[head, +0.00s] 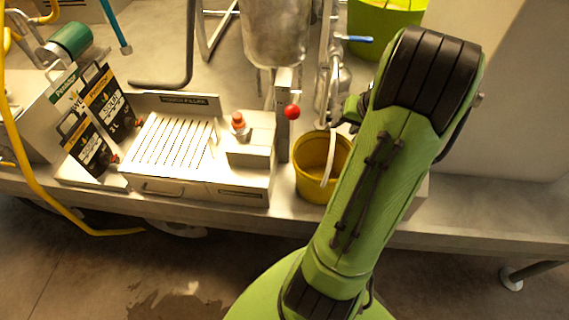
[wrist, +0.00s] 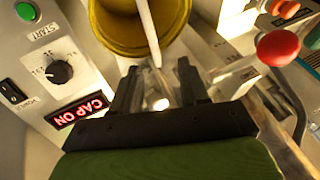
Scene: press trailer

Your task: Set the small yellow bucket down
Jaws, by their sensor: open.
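The small yellow bucket (head: 309,180) appears to stand upright on the metal bench in the head view, right of the white filler unit. Its pale handle (head: 329,160) is raised. In the wrist view the yellow bucket (wrist: 108,38) is at the top, its mouth partly in view. The handle (wrist: 149,35) runs down from it to the space between my fingers. My gripper (wrist: 157,82) is open, with one dark finger on each side of the handle's lower end. I cannot tell whether a finger touches it. In the head view my green arm hides most of the gripper.
The filler unit (head: 196,185) with a red button and a red ball knob (head: 292,112) stand left of the bucket. A steel tank (head: 275,30) is behind. In the wrist view a control panel (wrist: 62,72) is close on the left. The bench is clear at right.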

